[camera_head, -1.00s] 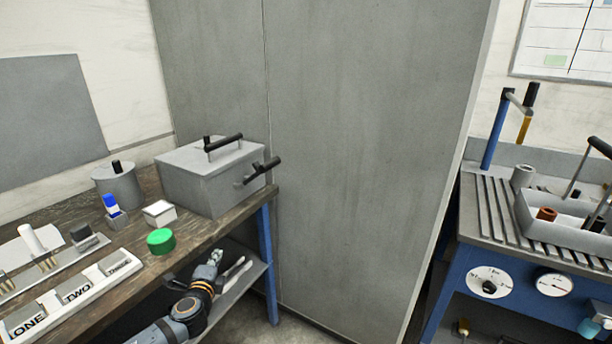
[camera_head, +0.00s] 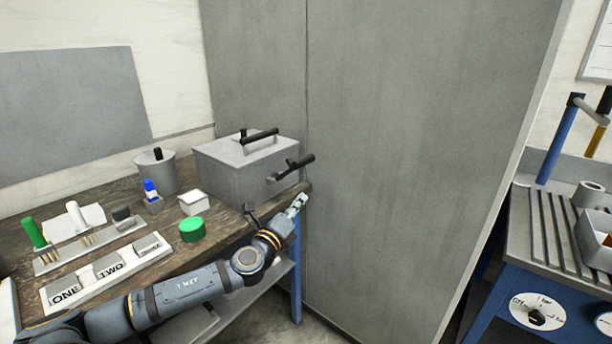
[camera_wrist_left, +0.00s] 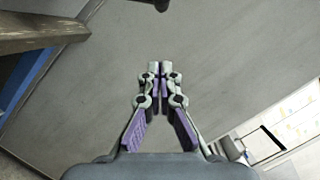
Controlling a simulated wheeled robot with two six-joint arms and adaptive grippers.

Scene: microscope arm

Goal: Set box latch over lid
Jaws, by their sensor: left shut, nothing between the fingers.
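The grey metal box (camera_head: 235,183) stands at the right end of the wooden bench. Its lid (camera_head: 232,154) is down and carries a black bar handle (camera_head: 259,136). The latch (camera_head: 291,167), with a black grip, sticks out from the box's right-hand face, pointing outward. My left gripper (camera_head: 300,199) is below the latch by the bench corner, apart from it. In the left wrist view my left gripper (camera_wrist_left: 160,68) is shut and empty, with a dark rod end at the top edge. My right gripper is not in view.
A lidded grey pot (camera_head: 155,171), a blue-capped bottle (camera_head: 151,190), a small white box (camera_head: 194,202) and a green round lid (camera_head: 192,229) stand left of the box. A tall grey cabinet (camera_head: 410,150) rises behind. A blue workbench (camera_head: 560,290) is at right.

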